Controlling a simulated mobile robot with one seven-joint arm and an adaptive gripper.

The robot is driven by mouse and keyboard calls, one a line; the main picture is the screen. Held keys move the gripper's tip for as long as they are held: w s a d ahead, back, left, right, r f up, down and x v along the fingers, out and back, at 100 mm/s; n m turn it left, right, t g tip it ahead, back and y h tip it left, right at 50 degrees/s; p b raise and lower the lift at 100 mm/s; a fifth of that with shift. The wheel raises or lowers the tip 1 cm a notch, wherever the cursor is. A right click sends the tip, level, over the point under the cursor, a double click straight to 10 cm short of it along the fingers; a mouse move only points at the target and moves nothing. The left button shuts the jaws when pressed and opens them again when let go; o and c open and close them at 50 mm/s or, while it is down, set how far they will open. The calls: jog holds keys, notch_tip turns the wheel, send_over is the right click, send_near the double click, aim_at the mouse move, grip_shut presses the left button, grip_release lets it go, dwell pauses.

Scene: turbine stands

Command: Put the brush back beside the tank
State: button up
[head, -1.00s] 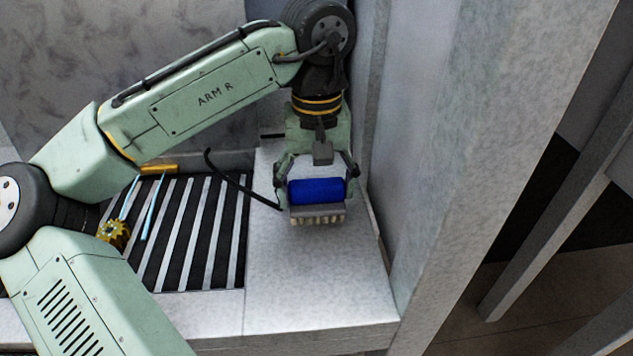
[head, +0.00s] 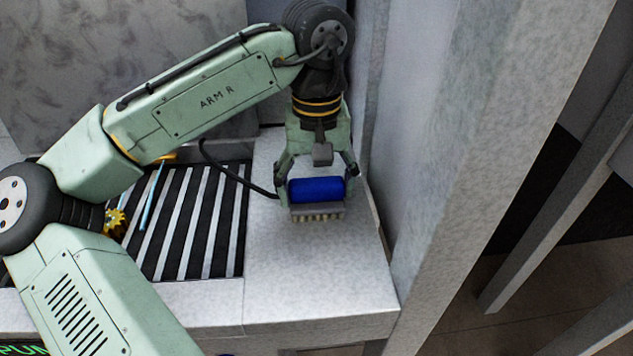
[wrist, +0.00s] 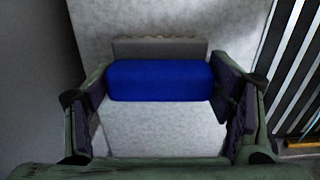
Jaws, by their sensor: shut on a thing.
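The brush has a blue handle (head: 317,190) and a grey head with pale bristles (head: 318,213) facing the front of the ledge. My gripper (head: 317,186) is shut on the blue handle, with a finger at each end. In the wrist view the blue handle (wrist: 159,80) spans between the fingers and the grey head (wrist: 160,47) lies beyond it. The brush is at the light stone ledge (head: 310,285); I cannot tell whether it touches the surface. The tank's slatted bed (head: 190,225) is left of the ledge, partly hidden by my arm.
A yellow gear-like part (head: 116,222) and a thin light-blue rod (head: 152,198) lie on the slats. A black cable (head: 232,176) curves toward my gripper. A pale wall or post (head: 440,170) rises close on the right. The front of the ledge is clear.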

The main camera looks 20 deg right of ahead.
aim_at(316, 182)
jog(key=o, duration=1.3)
jog(key=shift+o, duration=0.2)
jog(key=shift+r, duration=0.15)
notch_tip(316, 182, up, 7)
jog(key=p, duration=0.7)
